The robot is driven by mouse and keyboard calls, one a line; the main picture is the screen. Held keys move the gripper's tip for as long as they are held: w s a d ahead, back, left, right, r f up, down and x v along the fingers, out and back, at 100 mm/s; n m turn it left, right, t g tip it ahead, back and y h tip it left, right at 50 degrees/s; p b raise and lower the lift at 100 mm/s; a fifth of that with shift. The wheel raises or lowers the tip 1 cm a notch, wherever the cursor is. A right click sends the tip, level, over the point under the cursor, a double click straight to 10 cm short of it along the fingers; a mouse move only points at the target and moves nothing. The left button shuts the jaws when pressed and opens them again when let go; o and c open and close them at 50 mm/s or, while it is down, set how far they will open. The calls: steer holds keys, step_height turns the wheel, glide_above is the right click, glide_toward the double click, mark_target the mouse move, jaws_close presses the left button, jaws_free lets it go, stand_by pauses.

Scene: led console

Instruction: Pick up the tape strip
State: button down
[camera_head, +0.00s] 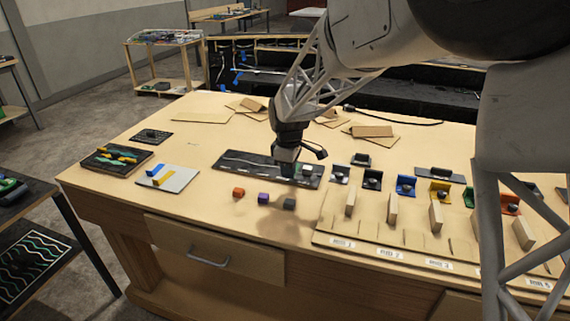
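A long dark board (228,169) lies near the middle of the table, with a thin pale strip (250,158) along its back part. This pale strip may be the tape strip, but it is too small to tell. My gripper (287,172) points down over the right half of the board and hides part of it. The fingertips are small and dark against the board, so their opening and any contact do not show clearly. A small greenish-grey piece sits beside them on the right.
Orange (238,192), purple (263,198) and dark grey (289,203) cubes sit in front of the board. A pale plate (178,184) with yellow and blue pieces lies left. A slotted wooden rack (385,238) with upright blocks and coloured holders stands right. Cardboard pieces (372,131) lie behind.

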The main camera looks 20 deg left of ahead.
steer(key=s+d, duration=0.1)
steer(key=s, duration=0.1)
steer(key=s+d, duration=0.2)
steer(key=s, duration=0.1)
steer(key=s+d+r, duration=0.1)
steer(key=s, duration=0.1)
steer(key=shift+s+d, duration=0.3)
steer(key=shift+r, duration=0.1)
stand_by(0.6)
steer(key=shift+r, duration=1.85)
